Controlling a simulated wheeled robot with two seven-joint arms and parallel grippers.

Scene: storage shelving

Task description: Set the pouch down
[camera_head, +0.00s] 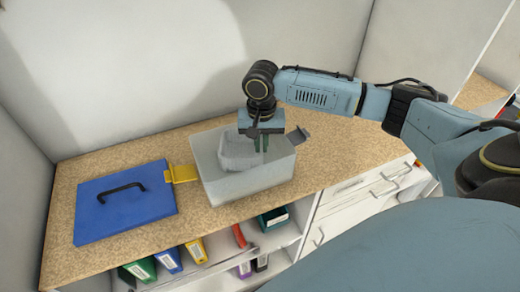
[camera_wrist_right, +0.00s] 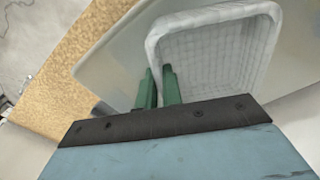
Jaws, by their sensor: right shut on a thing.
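The pouch (camera_head: 238,154) is pale grey-white with a woven-looking surface. It is inside the opening of a translucent grey box (camera_head: 249,187) on the counter. In the right wrist view the pouch (camera_wrist_right: 217,50) shows as a rounded, hollow shape with a raised rim. My right gripper (camera_head: 262,148) points down over the box, shut on the pouch near its edge. Its green fingers (camera_wrist_right: 160,88) show close together in the wrist view. Whether the pouch touches the box floor cannot be told. My left gripper is not in view.
A blue lid (camera_head: 124,204) with a black handle lies on the wooden counter (camera_head: 330,150) left of the box. Coloured binders (camera_head: 168,262) stand below. The counter right of the box is clear.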

